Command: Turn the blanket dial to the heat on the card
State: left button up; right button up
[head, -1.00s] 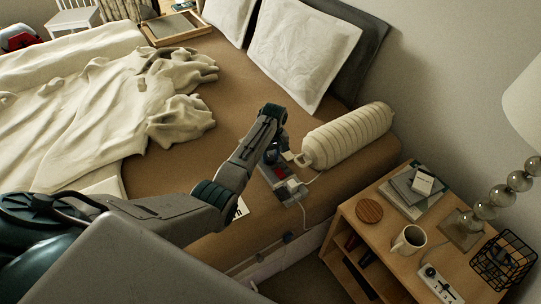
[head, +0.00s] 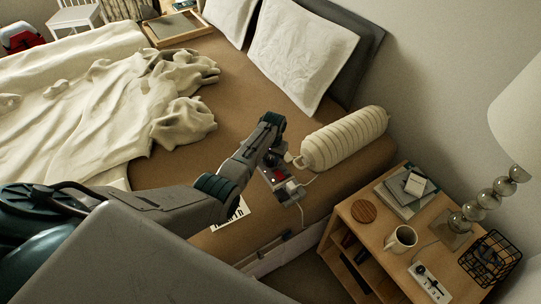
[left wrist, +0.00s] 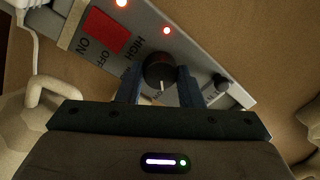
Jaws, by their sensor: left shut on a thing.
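The blanket control box (head: 280,185) lies on the brown bed sheet near the bed's edge. In the left wrist view, it is a grey panel (left wrist: 213,70) with a red switch (left wrist: 107,30) marked ON and OFF. Its black dial (left wrist: 159,70) has a white pointer line facing the gripper. My left gripper (left wrist: 158,88) is shut on the dial, one finger on each side; it also shows from above in the head view (head: 270,163). The scale marks around the dial are mostly hidden. The white card (head: 238,210) lies on the sheet, partly behind my arm; its black print is unreadable. My right gripper is out of view.
The nightstand (head: 352,214) at right holds a mug (head: 401,239), books, a lamp and a wire basket. A rumpled blanket (head: 100,95) covers the left of the bed.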

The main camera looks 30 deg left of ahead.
pick_arm(q)
jog(key=m+p, duration=0.1)
jog(key=m, duration=0.2)
jog(key=shift+r+m, duration=0.15)
jog(key=shift+m, duration=0.25)
jog(key=m+p, duration=0.1)
jog(key=m, duration=0.1)
jog(key=shift+m, duration=0.4)
jog(key=m+p, duration=0.1)
jog(key=m, duration=0.1)
jog(key=shift+m, duration=0.3)
jog(key=m, duration=0.3)
jog(key=shift+m+t+p, duration=0.3)
jog(key=m, duration=0.4)
jog(key=shift+s+m+h, duration=0.1)
jog(key=shift+m+h, duration=0.2)
jog(key=m, duration=0.3)
jog(key=shift+a+m, duration=0.1)
jog(key=shift+m, duration=0.2)
jog(key=m, duration=0.5)
jog(key=shift+m, duration=0.7)
